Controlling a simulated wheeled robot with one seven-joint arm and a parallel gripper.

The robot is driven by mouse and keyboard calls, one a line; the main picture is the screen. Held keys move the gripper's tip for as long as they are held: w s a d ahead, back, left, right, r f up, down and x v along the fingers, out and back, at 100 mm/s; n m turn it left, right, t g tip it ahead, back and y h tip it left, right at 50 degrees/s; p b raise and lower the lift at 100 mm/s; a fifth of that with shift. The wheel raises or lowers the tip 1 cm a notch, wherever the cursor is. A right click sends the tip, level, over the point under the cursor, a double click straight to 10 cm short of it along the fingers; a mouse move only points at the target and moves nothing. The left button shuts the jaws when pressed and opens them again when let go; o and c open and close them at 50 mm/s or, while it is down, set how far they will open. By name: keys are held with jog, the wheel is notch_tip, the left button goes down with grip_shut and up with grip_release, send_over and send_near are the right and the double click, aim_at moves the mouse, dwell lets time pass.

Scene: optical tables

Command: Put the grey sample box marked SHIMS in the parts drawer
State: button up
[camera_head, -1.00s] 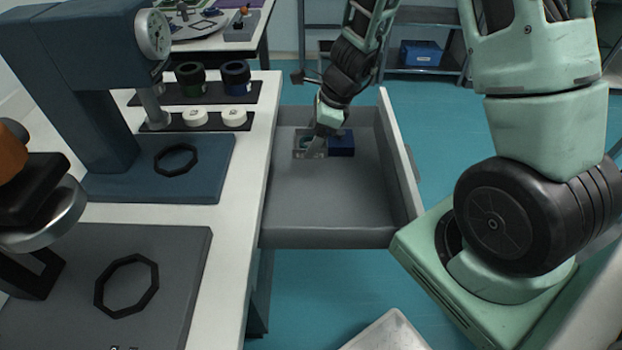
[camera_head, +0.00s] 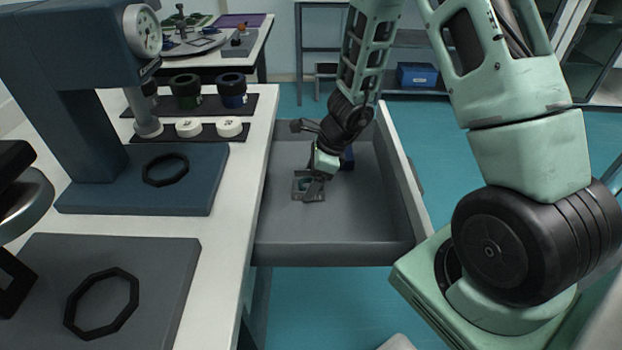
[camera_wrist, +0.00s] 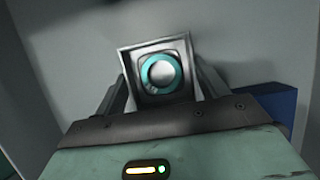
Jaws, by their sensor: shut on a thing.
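The grey sample box (camera_head: 308,186) is in the open parts drawer (camera_head: 335,228), toward its left side. My gripper (camera_head: 314,183) reaches down into the drawer and is shut on the box. In the wrist view the grey box (camera_wrist: 157,46) shows between the two fingers of my gripper (camera_wrist: 163,85), with a teal ring and a pale round piece on it. No SHIMS marking can be read. I cannot tell whether the box touches the drawer floor.
A dark blue box (camera_head: 347,158) is in the drawer behind my gripper, and it also shows in the wrist view (camera_wrist: 276,103). The drawer's front and right are clear. A bench (camera_head: 225,222) with a blue press (camera_head: 75,100) stands along the left.

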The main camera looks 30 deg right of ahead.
jog(key=shift+f, duration=0.2)
jog(key=o, duration=1.1)
jog(key=shift+o, duration=0.2)
jog(key=shift+r, duration=0.2)
